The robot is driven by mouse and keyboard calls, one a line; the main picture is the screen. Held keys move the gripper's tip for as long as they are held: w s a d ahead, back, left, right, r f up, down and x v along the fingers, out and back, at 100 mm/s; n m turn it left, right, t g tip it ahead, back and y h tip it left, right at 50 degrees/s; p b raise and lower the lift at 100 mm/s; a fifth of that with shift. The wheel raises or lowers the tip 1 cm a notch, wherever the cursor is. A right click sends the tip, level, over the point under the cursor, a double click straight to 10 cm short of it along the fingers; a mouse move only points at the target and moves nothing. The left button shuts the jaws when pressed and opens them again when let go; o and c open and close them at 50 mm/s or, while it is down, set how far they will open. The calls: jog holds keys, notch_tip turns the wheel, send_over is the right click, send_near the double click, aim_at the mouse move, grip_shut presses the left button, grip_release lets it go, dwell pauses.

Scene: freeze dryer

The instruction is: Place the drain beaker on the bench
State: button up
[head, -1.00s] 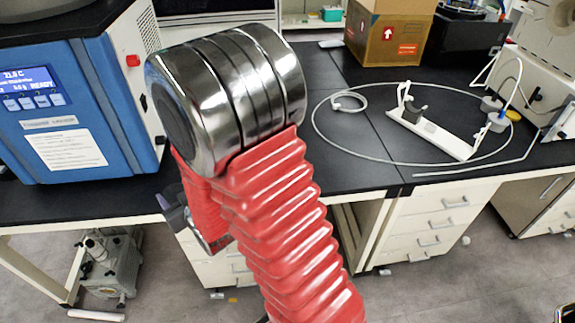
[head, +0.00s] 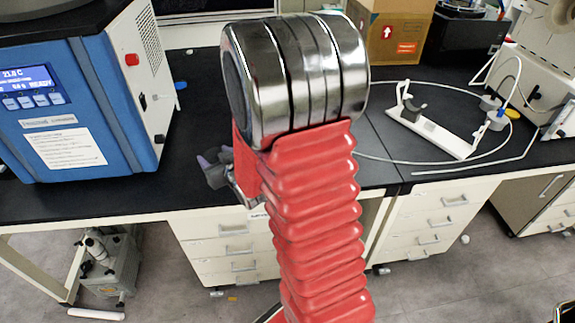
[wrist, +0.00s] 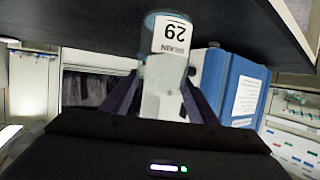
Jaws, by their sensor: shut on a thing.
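The drain beaker (wrist: 170,48) is a clear vessel with a white label reading "DRAIN 29", upside down in the wrist view. My gripper (wrist: 163,80) is shut on it, with a dark finger on each side. In the head view my gripper (head: 214,168) shows in part at the front of the black bench (head: 120,192), left of my red-sleeved arm. The arm hides much of it, and I cannot make out the beaker there. The bench top fills the top of the wrist view, close to the beaker; I cannot tell whether they touch.
A blue freeze dryer (head: 85,105) stands on the bench at left. At right are a white stand (head: 432,130) with looped tubing, a cardboard box (head: 402,35) and a black device (head: 465,38). Bare bench top lies between the freeze dryer and my arm.

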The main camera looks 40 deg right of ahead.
jog(key=s+d+r+m+h, duration=0.1)
jog(key=s+d, duration=0.3)
jog(key=d, duration=0.5)
jog(key=s+d+r+m+h, duration=0.1)
jog(key=s+d, duration=0.3)
jog(key=d, duration=0.6)
jog(key=s+d+r+m+g+h, duration=0.1)
jog(key=s+d, duration=0.4)
jog(key=d, duration=0.5)
jog(key=shift+r+h, duration=0.3)
jog(key=shift+r, duration=0.5)
jog(key=shift+s, duration=0.1)
jog(key=shift+f, duration=2.9)
jog(key=shift+f, duration=2.1)
jog(key=shift+f, duration=0.1)
jog(key=o, duration=1.4)
